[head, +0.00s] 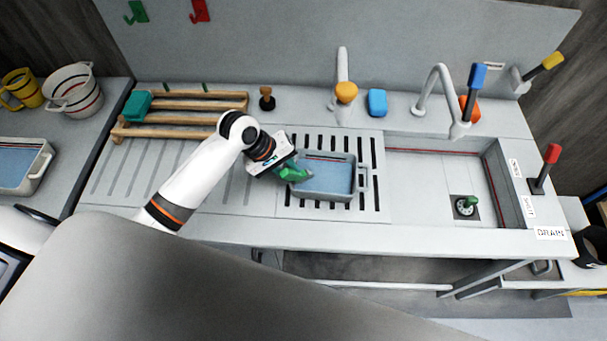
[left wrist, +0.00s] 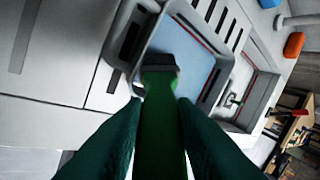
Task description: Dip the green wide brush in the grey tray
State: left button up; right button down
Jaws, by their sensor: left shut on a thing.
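My left gripper (head: 287,169) is shut on the green wide brush (head: 300,175) at the left end of the grey tray (head: 363,181). The tray stands on the slotted drain area and holds blue liquid (head: 328,177). In the left wrist view the brush's green handle (left wrist: 160,125) lies between my dark green fingers (left wrist: 160,140). Its dark head (left wrist: 157,64) points into the tray and overlaps the blue liquid (left wrist: 185,50). I cannot tell whether the bristles touch the liquid. My right gripper is not in view.
A second grey tray with blue liquid (head: 38,170) stands on the left counter. A wooden rack (head: 185,119) with a teal block (head: 137,106) is behind my left arm. The sink (head: 430,180) lies right of the tray. Taps (head: 343,70) and a blue sponge (head: 377,102) are behind.

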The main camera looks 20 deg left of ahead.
pick_arm(q)
notch_tip(320, 180, up, 10)
dwell(1.1)
jog(key=shift+r, duration=0.1)
